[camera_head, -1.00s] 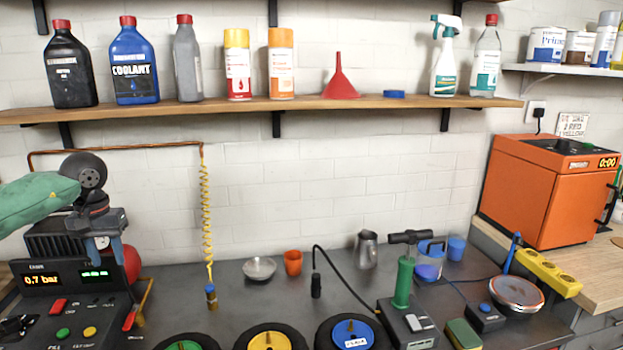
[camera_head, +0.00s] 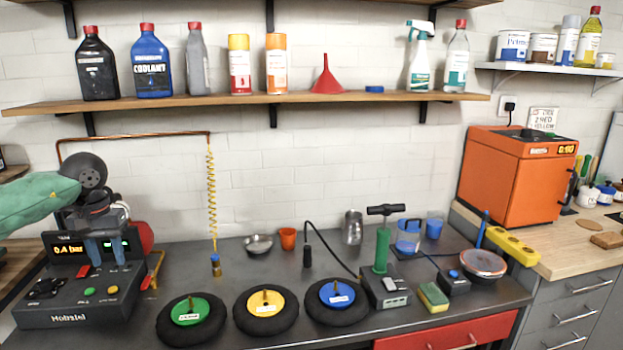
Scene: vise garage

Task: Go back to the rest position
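My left gripper (camera_head: 106,250) comes in from the left on its green-sleeved arm. Its two blue-grey fingers point down, apart from each other with nothing seen between them, in front of the black console (camera_head: 75,290) whose display reads about 0.4 bar. Whether the fingers touch the console cannot be told. My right gripper is not in view.
Three black tyres with green (camera_head: 190,312), yellow (camera_head: 266,304) and blue (camera_head: 337,293) hubs lie along the bench front. A green hand pump (camera_head: 382,250), a sponge (camera_head: 433,296) and an orange oven (camera_head: 515,180) are to the right. A wooden shelf (camera_head: 250,100) with bottles hangs above.

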